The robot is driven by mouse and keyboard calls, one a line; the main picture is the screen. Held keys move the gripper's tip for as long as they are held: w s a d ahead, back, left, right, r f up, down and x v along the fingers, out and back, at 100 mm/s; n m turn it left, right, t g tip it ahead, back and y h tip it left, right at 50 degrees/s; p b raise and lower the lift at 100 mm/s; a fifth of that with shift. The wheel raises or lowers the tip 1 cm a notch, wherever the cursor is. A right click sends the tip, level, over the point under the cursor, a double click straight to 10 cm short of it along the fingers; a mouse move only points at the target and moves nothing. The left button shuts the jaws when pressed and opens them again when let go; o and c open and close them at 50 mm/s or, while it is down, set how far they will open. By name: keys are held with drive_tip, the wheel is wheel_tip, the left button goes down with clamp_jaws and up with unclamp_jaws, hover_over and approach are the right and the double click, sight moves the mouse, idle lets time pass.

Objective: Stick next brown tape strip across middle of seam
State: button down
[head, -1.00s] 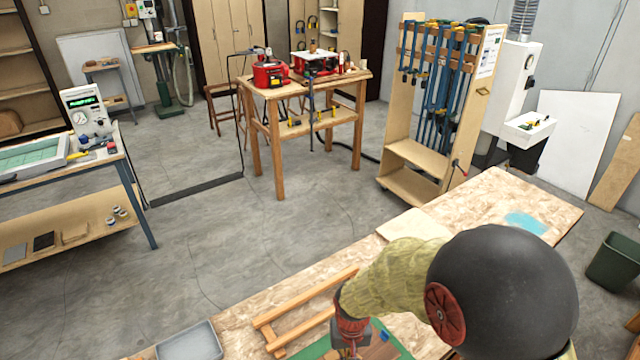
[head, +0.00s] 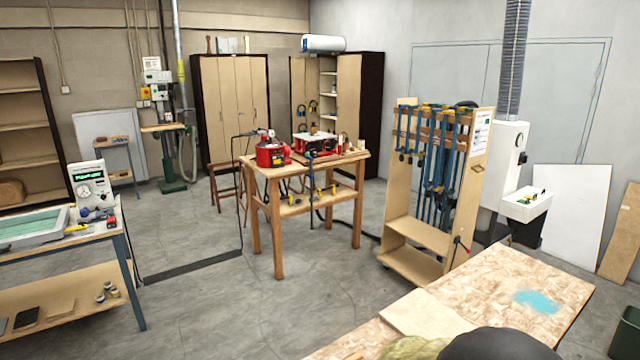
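No seam and no brown tape strip can be made out in the head view. The near workbench (head: 480,285) shows only its far right part, a chipboard top with a pale flat board (head: 427,314) and a blue stain (head: 538,301). My arm shows only as a dark rounded top and a bit of yellowish sleeve at the bottom edge. My gripper is below the picture, so its hold is hidden.
A clamp rack (head: 436,190) stands behind the workbench. A wooden table (head: 300,175) with red machines is at the centre back. A side bench (head: 60,240) stands at left. Open grey floor lies between them. A green bin (head: 628,335) is at the right edge.

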drive_tip(key=shift+f+b, duration=0.65)
drive_tip(key=shift+f, duration=0.4)
idle(0.8)
idle(0.4)
drive_tip(key=shift+r+p, duration=2.8)
drive_tip(key=shift+r, duration=0.8)
drive_tip(key=shift+f, duration=0.1)
